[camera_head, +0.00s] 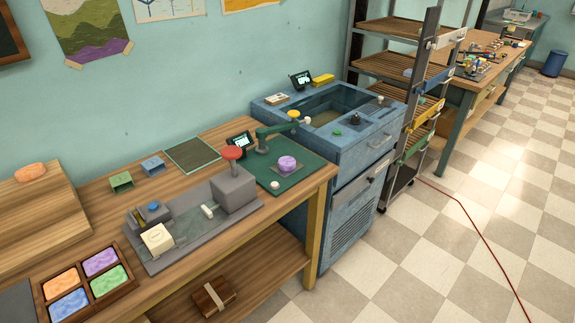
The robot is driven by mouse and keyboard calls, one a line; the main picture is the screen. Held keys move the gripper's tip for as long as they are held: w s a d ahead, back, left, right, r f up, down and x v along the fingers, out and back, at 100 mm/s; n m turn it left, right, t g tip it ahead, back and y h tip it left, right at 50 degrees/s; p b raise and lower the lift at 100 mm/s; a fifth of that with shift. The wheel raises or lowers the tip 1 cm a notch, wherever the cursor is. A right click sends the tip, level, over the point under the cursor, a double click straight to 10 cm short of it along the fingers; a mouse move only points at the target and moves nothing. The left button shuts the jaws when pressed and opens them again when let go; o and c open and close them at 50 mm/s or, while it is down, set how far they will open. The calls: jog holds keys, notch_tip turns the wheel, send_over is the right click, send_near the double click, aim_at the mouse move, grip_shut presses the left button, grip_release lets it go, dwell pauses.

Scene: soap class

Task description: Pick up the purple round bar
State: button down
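The purple round bar (287,163) sits on a small dark square plate on the green mat (306,176) at the right end of the wooden bench. My gripper is not in view.
A wooden tray (130,283) holds orange, purple, blue and green bars. A blue sink cabinet (345,152) adjoins the bench's right end. A white knob (275,185) is near the mat's front left.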

jog(key=c, duration=1.8)
grip_release()
jog(key=o, duration=1.7)
